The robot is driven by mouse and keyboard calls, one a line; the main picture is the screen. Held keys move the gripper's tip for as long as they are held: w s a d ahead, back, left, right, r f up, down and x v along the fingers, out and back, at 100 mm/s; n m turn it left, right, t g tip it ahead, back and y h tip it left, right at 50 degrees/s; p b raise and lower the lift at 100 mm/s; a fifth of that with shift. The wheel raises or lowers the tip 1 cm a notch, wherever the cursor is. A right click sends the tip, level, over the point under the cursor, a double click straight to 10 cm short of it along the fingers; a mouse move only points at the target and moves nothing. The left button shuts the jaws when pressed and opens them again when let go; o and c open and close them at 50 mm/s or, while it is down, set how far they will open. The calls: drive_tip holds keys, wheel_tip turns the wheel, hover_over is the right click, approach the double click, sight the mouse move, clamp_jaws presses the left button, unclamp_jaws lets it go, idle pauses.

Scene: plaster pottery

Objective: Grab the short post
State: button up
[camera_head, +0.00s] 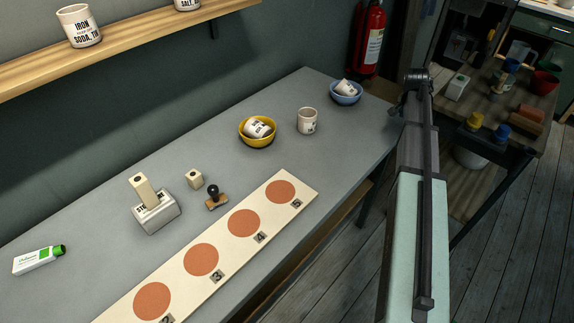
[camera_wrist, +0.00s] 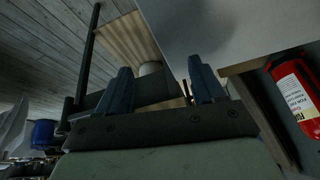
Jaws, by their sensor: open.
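A short pale wooden post (camera_head: 194,180) stands on the grey table, left of the middle in the head view. A taller pale post (camera_head: 143,191) rises from a white lettered block (camera_head: 157,213) just to its left. My gripper shows in the wrist view (camera_wrist: 162,88), with two blue fingers apart and nothing seen between them. In the head view my arm is at the right, beyond the table's right edge, far from the short post. The wrist view does not show either post.
A stamp with a black knob (camera_head: 213,194) lies right beside the short post. A long board with orange discs (camera_head: 268,222) runs along the front. A yellow bowl (camera_head: 257,143), a cup (camera_head: 307,121) and a blue bowl (camera_head: 345,99) stand farther back. A wall shelf (camera_head: 130,38) overhangs the left.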

drive_tip(key=w+a+r+n, duration=0.1)
drive_tip(key=a, duration=0.2)
drive_tip(key=w+a+r+n+t+y, duration=0.1)
drive_tip(key=a, duration=0.3)
drive_tip(key=w+a+r+n, duration=0.1)
drive_tip(key=a, duration=0.2)
drive_tip(key=shift+w+a+r, duration=0.3)
drive_tip(key=shift+r, duration=0.05)
drive_tip(key=s+a+r+n+y, duration=0.1)
drive_tip(key=a+r+n, duration=0.15)
drive_tip(key=a, duration=0.75)
drive_tip(key=s+a+r+n+y, duration=0.1)
drive_tip(key=a+n+y, duration=0.15)
drive_tip(key=a, duration=0.85)
drive_tip(key=a+r+n, duration=0.1)
drive_tip(key=a+n, duration=0.3)
drive_tip(key=a, duration=0.6)
wheel_tip(320, 180, up, 4)
drive_tip(key=n+g, duration=0.4)
drive_tip(key=n, duration=0.5)
hover_over(193, 174)
drive_tip(key=shift+h, duration=0.45)
drive_tip(key=shift+f, duration=6.85)
drive_tip(key=shift+c, duration=0.3)
drive_tip(key=c, duration=1.1)
